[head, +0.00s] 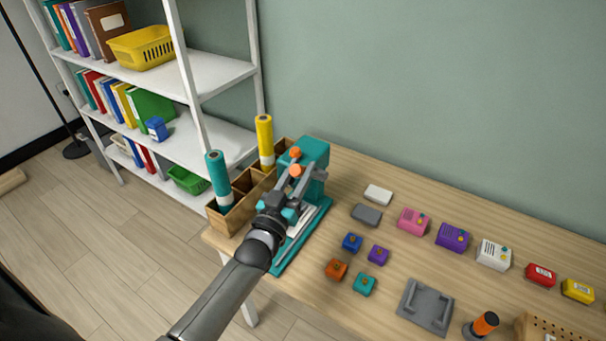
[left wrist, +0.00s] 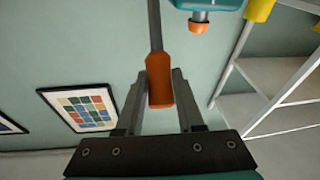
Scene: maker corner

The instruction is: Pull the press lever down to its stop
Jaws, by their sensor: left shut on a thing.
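The teal press (head: 315,152) stands on the table beside a wooden organizer. Its lever ends in an orange handle (head: 295,170). My left gripper (head: 303,176) reaches up from the front and is shut on this handle. In the left wrist view the orange handle (left wrist: 160,82) sits between the two fingers of my left gripper (left wrist: 158,88), with the grey lever rod (left wrist: 154,25) running out beyond it. The press's teal body and a smaller orange knob (left wrist: 199,26) show at the top. My arm hides part of the press base. My right gripper is in neither view.
The wooden organizer (head: 228,215) holds teal and yellow rolls left of the press. Several small coloured blocks, a grey cradle (head: 427,306) and an orange-topped tool (head: 485,323) lie to the right. A white shelf (head: 215,75) stands behind left.

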